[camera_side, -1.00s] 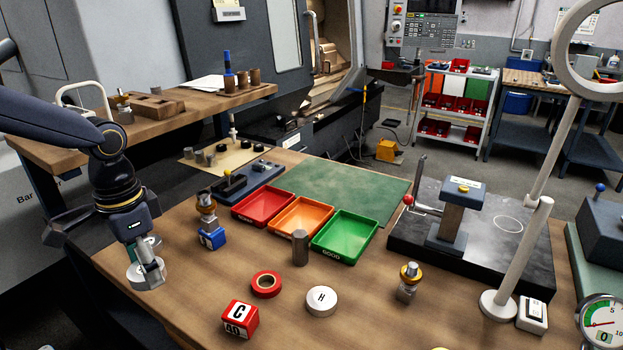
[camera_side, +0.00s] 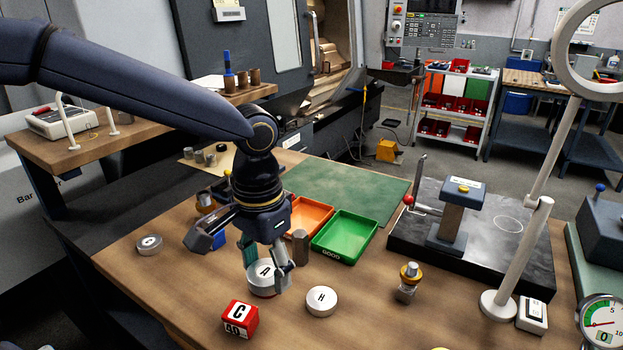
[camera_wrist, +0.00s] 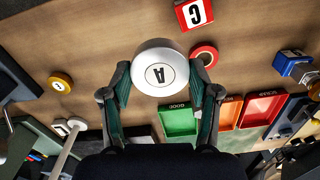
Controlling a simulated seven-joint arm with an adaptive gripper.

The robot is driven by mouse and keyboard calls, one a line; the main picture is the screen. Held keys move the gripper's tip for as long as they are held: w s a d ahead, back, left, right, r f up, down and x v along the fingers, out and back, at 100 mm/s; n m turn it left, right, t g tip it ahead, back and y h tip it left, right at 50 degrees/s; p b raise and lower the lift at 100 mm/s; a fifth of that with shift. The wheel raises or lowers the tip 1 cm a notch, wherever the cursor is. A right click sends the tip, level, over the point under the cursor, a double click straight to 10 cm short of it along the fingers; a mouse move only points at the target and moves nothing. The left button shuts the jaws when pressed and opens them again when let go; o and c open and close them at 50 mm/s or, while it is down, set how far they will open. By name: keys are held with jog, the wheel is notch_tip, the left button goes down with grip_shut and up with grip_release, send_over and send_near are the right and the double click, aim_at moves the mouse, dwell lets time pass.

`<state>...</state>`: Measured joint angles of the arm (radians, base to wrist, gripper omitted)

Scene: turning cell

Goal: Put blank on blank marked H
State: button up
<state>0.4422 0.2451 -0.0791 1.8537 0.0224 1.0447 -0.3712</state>
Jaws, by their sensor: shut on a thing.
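My gripper (camera_side: 266,268) is shut on a white round blank marked A (camera_side: 263,283), one finger on each side of it. The blank looks level and raised over the table. It also shows between the fingers of my gripper (camera_wrist: 160,88) in the wrist view, letter face towards the camera. The white blank marked H (camera_side: 321,301) lies flat on the table, a little to the right of the held blank in the side view. I cannot make it out in the wrist view.
A red ring (camera_wrist: 205,55) lies beside the held blank in the wrist view. A metal cylinder (camera_side: 300,248) and the green tray (camera_side: 357,258) are behind. Another round blank (camera_side: 149,245) lies at left.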

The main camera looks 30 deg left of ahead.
jog(key=w+d+f, duration=0.3)
jog(key=w+f, duration=0.1)
jog(key=w, duration=0.3)
send_over(322, 297)
jog(key=f, duration=0.4)
jog(key=shift+s+f, duration=0.2)
jog(key=shift+f, duration=0.05)
jog(key=shift+w+f, duration=0.15)
jog(key=shift+f, duration=1.5)
jog(key=shift+f, duration=0.1)
jog(key=o, duration=1.3)
